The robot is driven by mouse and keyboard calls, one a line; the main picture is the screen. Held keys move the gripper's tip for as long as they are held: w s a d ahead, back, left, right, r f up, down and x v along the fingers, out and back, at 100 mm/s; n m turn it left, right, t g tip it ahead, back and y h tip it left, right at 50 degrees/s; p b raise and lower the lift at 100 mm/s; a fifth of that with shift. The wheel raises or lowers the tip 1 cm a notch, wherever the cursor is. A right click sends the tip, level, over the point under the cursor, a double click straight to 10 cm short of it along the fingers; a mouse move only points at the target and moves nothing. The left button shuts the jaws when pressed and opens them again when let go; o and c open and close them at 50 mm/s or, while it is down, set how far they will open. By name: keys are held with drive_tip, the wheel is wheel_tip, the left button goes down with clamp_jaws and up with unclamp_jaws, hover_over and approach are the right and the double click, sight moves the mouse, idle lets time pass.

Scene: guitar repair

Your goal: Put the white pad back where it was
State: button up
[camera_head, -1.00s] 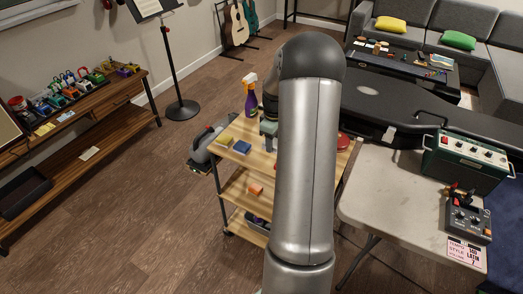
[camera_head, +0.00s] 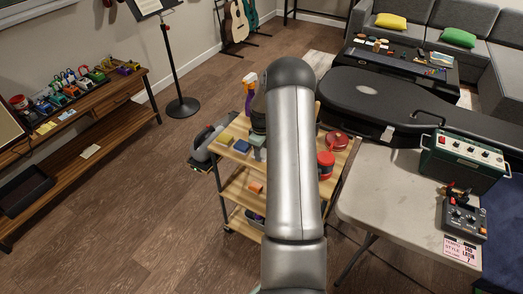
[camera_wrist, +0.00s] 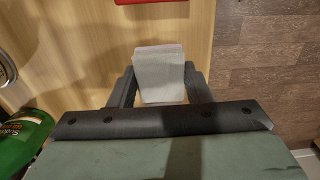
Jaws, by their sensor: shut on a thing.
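The white pad (camera_wrist: 158,70) is a small pale block between my two dark fingers in the wrist view. My gripper (camera_wrist: 160,78) is shut on it, above the light wood top of the cart. The gap between pad and wood is hard to judge.
In the wrist view a green container (camera_wrist: 22,140) is at lower left and a red thing (camera_wrist: 150,2) at the top edge.

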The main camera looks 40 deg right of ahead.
drive_tip(key=shift+f, duration=0.2)
drive_tip(key=o, duration=1)
drive_tip(key=shift+c, duration=0.2)
drive_tip(key=shift+r, duration=0.1)
wheel_tip(320, 180, up, 12)
drive_tip(key=b, duration=0.2)
drive_tip(key=s+a+r+m, duration=0.1)
drive_tip(key=s+a+r, duration=0.3)
drive_tip(key=a, duration=0.5)
drive_tip(key=s+a+r, duration=0.3)
drive_tip(key=a+r, duration=0.2)
drive_tip(key=a, duration=0.4)
drive_tip(key=s+a+m, duration=0.1)
drive_tip(key=s+a, duration=0.6)
drive_tip(key=s, duration=0.3)
drive_tip(key=s+a+m, duration=0.2)
drive_tip(key=s+a, duration=0.6)
drive_tip(key=s, duration=0.2)
drive_tip(key=shift+r, duration=0.4)
